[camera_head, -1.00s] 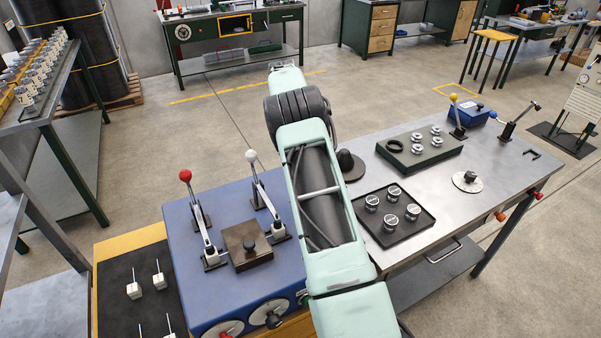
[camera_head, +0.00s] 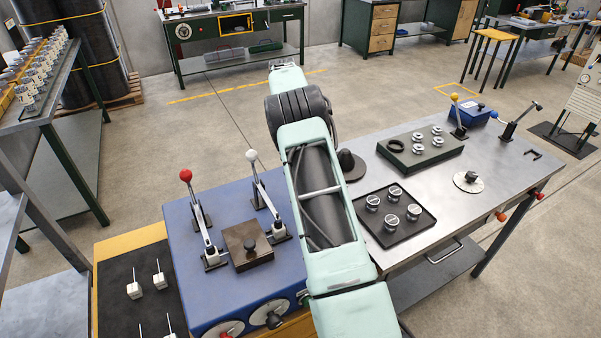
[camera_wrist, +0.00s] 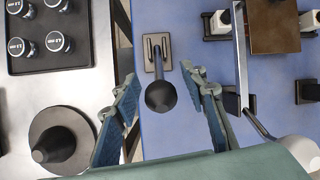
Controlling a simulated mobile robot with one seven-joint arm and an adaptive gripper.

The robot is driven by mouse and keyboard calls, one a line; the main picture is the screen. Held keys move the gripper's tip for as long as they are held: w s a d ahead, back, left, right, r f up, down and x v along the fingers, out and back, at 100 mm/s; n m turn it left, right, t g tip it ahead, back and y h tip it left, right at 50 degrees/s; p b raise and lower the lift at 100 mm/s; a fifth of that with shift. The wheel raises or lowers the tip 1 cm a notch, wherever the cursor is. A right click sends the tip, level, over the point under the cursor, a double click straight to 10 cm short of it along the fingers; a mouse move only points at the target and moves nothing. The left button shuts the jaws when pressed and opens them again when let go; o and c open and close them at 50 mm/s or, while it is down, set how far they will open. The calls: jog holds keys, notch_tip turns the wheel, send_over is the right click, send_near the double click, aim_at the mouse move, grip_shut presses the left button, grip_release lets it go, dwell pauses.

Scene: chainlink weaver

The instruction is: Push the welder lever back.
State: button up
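In the wrist view, a lever with a black ball knob (camera_wrist: 161,96) rises from a slotted grey plate (camera_wrist: 157,52) on the blue machine top (camera_wrist: 205,20). My gripper (camera_wrist: 160,80) is open, with one finger on each side of this knob; I see gaps on both sides. In the head view my arm hides this lever and my gripper. A red-knobbed lever (camera_head: 204,228) and a white-knobbed lever (camera_head: 263,195) stand on the blue machine (camera_head: 180,265). Which lever is the welder's is not marked.
A brown block (camera_head: 247,246) sits between the two visible levers. Right of the machine, the metal bench (camera_head: 455,210) holds a black tray of round parts (camera_head: 408,237) and a dark cone (camera_head: 349,163). The cone stands close left of my gripper in the wrist view.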

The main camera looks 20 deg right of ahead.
notch_tip(320, 180, up, 10)
jog(key=shift+f, duration=0.2)
dwell(0.5)
